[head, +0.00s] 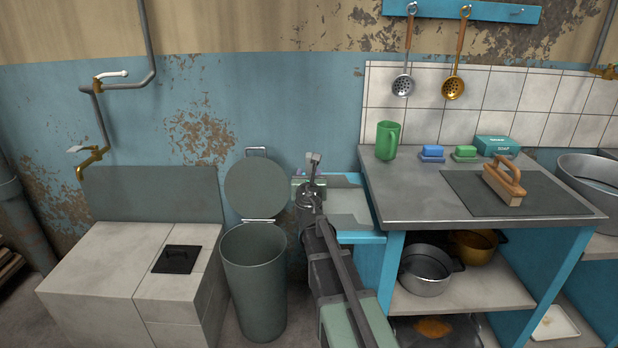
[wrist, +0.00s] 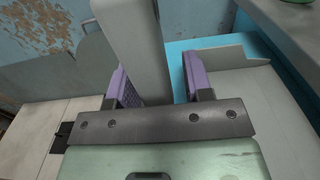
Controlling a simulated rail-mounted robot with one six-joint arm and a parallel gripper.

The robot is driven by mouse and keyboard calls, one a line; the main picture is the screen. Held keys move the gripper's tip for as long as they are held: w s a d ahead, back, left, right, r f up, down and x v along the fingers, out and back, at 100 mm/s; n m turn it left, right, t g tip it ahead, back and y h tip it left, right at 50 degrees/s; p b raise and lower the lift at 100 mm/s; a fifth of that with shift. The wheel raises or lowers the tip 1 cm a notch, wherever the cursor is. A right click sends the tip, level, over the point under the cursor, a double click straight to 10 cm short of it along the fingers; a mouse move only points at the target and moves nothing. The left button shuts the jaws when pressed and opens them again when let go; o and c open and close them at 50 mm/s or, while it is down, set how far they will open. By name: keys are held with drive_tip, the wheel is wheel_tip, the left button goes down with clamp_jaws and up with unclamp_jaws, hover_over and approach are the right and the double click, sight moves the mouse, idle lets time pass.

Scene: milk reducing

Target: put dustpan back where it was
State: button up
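A grey dustpan (head: 347,200) lies on a low blue shelf (head: 365,238) between the bin and the counter. In the wrist view its flat pan (wrist: 235,85) shows at the right, and a tall grey bar that looks like its handle (wrist: 128,35) rises between my fingers. My gripper (head: 308,180) is over the left side of the shelf. In the wrist view my gripper (wrist: 158,85) has its purple fingers on either side of the bar. A gap shows between the bar and the right finger, so it looks open. Contact with the left finger is unclear.
A green bin (head: 253,285) with a raised lid (head: 255,188) stands left of my arm. The counter (head: 410,188) at right holds a green mug (head: 387,139), soaps and a brush (head: 503,182). Ladles hang above. A tiled block (head: 100,262) is at left.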

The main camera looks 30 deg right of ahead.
drive_tip(key=shift+r, duration=0.15)
drive_tip(key=shift+s+a, duration=0.15)
drive_tip(key=shift+s, duration=0.1)
drive_tip(key=v, duration=1.1)
drive_tip(key=shift+s+a, duration=0.1)
drive_tip(key=shift+s, duration=0.05)
idle(0.3)
